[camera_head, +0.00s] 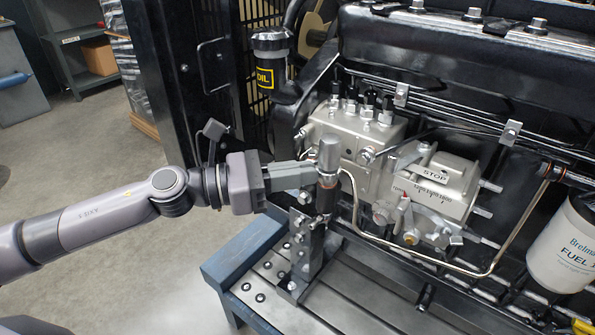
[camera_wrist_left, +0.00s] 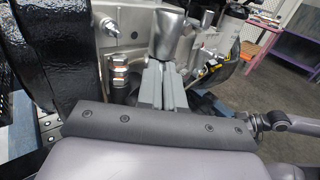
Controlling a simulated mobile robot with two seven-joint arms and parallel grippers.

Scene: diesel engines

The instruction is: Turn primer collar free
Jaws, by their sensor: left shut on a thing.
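The hand primer stands upright on a bracket in front of the injection pump. Its grey metal collar (camera_head: 329,156) forms the top, with an orange ring and black body (camera_head: 325,200) below. My left gripper (camera_head: 318,172) comes in from the left, level, and its fingers are shut on the collar's lower part. In the left wrist view the grey collar (camera_wrist_left: 165,35) rises beyond the fingertips (camera_wrist_left: 160,68). The fingers hide part of the collar, so I cannot tell whether its thread is loose. My right gripper is not in view.
The injection pump (camera_head: 358,128) and the STOP-labelled housing (camera_head: 430,180) sit close to the right. A bent fuel pipe (camera_head: 356,215) passes just beside the primer. The oil filler (camera_head: 271,60) stands above left, the fuel filter (camera_head: 568,245) far right. Open floor lies left.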

